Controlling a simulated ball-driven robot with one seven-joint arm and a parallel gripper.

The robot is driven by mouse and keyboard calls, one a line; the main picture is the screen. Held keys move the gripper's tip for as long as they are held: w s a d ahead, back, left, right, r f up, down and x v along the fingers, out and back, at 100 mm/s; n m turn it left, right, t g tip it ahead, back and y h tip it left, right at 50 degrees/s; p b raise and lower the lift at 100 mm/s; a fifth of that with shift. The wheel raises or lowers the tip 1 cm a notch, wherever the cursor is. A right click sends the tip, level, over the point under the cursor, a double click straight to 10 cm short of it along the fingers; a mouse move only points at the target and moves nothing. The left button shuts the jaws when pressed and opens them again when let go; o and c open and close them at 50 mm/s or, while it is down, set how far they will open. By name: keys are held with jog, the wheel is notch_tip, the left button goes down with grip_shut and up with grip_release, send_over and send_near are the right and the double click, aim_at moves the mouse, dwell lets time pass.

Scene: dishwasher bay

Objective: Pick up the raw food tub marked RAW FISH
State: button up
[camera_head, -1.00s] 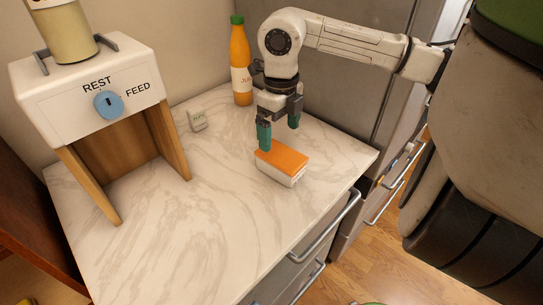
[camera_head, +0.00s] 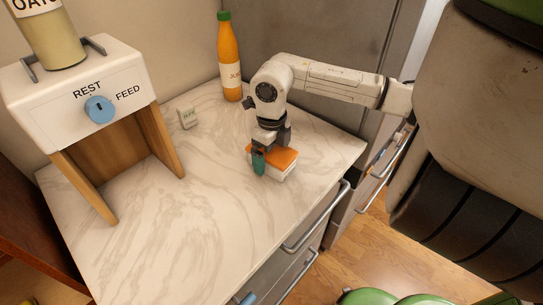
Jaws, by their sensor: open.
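A small tub with an orange lid and white body (camera_head: 285,160) stands on the marble counter near its right edge. No RAW FISH marking can be read on it from here. My gripper (camera_head: 268,160) is low over the tub, pointing down. One green-tipped finger shows in front of the tub's near left side; the other finger is hidden. The gripper is open, and I cannot tell whether the fingers touch the tub.
An orange juice bottle (camera_head: 231,65) stands behind my arm. A small pale block (camera_head: 187,118) sits left of it. A dispenser with a blue REST/FEED knob (camera_head: 100,109) stands at left. The front-middle counter (camera_head: 190,225) is clear.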

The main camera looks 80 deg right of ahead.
jog(key=shift+c, duration=0.5)
jog(key=c, duration=1.1)
jog(key=shift+r, duration=0.1)
